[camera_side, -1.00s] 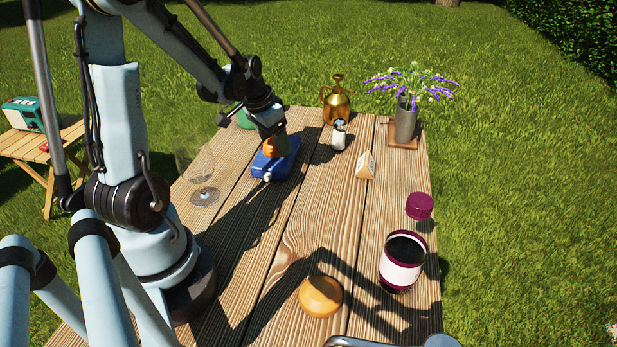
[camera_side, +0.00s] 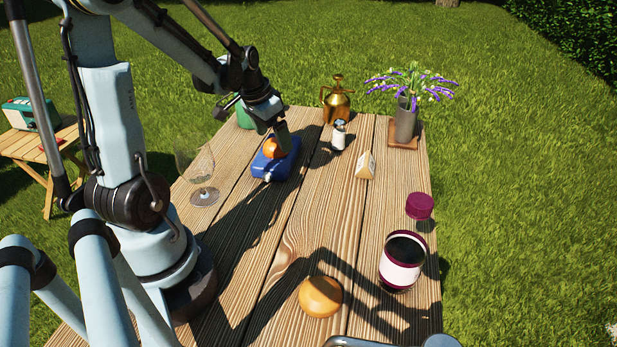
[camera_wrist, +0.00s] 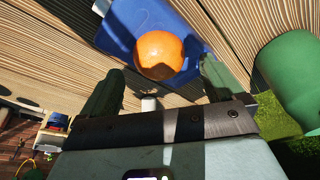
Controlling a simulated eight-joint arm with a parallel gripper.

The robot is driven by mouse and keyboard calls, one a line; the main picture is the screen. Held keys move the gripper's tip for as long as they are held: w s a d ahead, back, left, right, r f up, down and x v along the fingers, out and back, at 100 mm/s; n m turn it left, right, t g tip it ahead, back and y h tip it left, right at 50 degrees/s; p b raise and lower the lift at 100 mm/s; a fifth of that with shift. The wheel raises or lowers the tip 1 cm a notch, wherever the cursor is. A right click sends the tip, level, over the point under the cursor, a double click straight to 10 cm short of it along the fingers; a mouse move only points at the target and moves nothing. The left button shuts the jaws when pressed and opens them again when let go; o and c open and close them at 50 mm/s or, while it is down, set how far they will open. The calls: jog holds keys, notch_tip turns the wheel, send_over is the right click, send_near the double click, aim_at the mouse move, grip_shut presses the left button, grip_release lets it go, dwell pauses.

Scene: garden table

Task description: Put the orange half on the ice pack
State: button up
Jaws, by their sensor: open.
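The orange half (camera_side: 272,149) rests on the blue ice pack (camera_side: 283,168) toward the far left of the table. In the wrist view the orange half (camera_wrist: 159,54) shows its rounded orange side, with the ice pack (camera_wrist: 118,32) under and around it. My gripper (camera_side: 282,150) is just above and beside the orange half in the side view. In the wrist view my gripper (camera_wrist: 160,85) has its two green fingers wide apart, with the orange half beyond and between them, not gripped. Any contact between fingers and orange cannot be made out.
A wine glass (camera_side: 202,175) stands left of the ice pack. A green container (camera_side: 245,117), brass sprayer (camera_side: 337,104), small shaker (camera_side: 339,135) and flower vase (camera_side: 405,122) stand at the back. A wedge (camera_side: 366,164), jar (camera_side: 401,262) and round orange-brown object (camera_side: 320,296) are nearer.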

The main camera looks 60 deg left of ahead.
jog(key=a+v, duration=0.1)
jog(key=v, duration=0.9)
jog(key=d+f+m+t, duration=0.1)
jog(key=d+t, duration=0.3)
jog(key=d, duration=1.8)
jog(key=shift+w+d+f+m+h, duration=0.2)
jog(key=shift+w+f+m+h, duration=0.1)
jog(key=shift+w+f+m, duration=0.1)
